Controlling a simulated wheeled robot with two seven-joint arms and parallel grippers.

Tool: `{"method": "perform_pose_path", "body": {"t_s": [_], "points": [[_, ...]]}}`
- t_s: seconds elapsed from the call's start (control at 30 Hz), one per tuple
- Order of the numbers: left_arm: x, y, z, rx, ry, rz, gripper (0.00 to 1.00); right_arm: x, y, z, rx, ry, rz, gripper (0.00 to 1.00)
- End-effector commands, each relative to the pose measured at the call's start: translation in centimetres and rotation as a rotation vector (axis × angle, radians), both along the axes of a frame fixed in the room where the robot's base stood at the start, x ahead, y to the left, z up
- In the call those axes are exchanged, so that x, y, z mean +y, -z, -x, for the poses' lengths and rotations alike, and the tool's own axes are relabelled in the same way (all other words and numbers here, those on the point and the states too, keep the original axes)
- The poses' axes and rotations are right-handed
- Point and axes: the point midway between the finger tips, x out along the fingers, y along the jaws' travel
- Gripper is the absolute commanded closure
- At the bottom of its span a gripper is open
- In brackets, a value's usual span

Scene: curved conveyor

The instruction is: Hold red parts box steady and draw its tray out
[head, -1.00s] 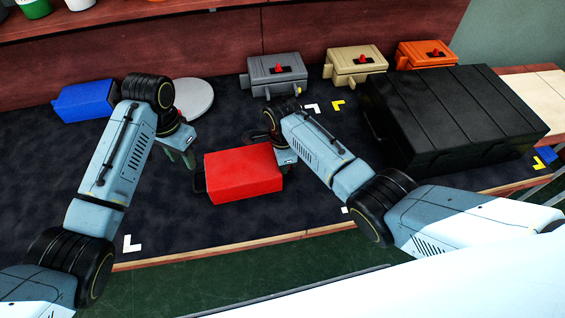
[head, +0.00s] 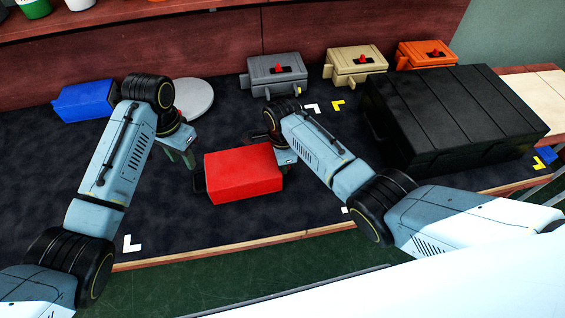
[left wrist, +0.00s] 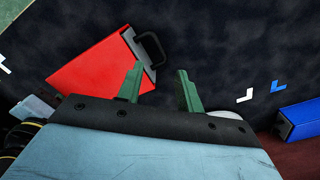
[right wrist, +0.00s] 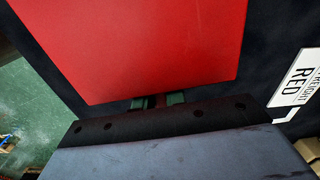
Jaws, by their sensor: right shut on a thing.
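The red parts box (head: 243,174) lies on the dark mat in front of me and fills the top of the right wrist view (right wrist: 160,45). A black handle (left wrist: 152,48) stands out from its left end. My left gripper (head: 183,157) is open and empty, just left of the box. In the left wrist view its fingers (left wrist: 158,88) are spread, with the handle a little beyond them. My right gripper (head: 283,158) is at the box's right end. Its fingers (right wrist: 157,101) are shut on the box; the gripped part is mostly hidden under the box edge.
A blue box (head: 85,101) and a grey disc (head: 194,98) lie behind my left arm. Grey (head: 277,75), beige (head: 356,66) and orange (head: 425,54) boxes stand along the back. A large black case (head: 450,115) is at right. The mat's front left is clear.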

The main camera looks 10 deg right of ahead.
Motion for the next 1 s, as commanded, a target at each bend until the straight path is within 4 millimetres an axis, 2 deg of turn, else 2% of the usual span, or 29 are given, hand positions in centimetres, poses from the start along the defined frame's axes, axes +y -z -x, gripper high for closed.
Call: {"method": "perform_pose_path", "body": {"t_s": [0.67, 0.77, 1.0], "points": [[0.1, -0.1, 0.0, 0.001, -0.027, 0.007, 0.68, 0.0, 0.0, 0.0, 0.001, 0.000, 0.000, 1.00], [0.4, -0.5, 0.1, 0.003, -0.123, 0.032, 0.68, 0.0, 0.0, 0.0, 0.001, 0.000, 0.000, 1.00], [1.6, -1.8, 0.4, 0.031, -0.496, 0.121, 0.68, 0.0, 0.0, 0.0, 0.001, 0.000, 0.000, 1.00]]}}
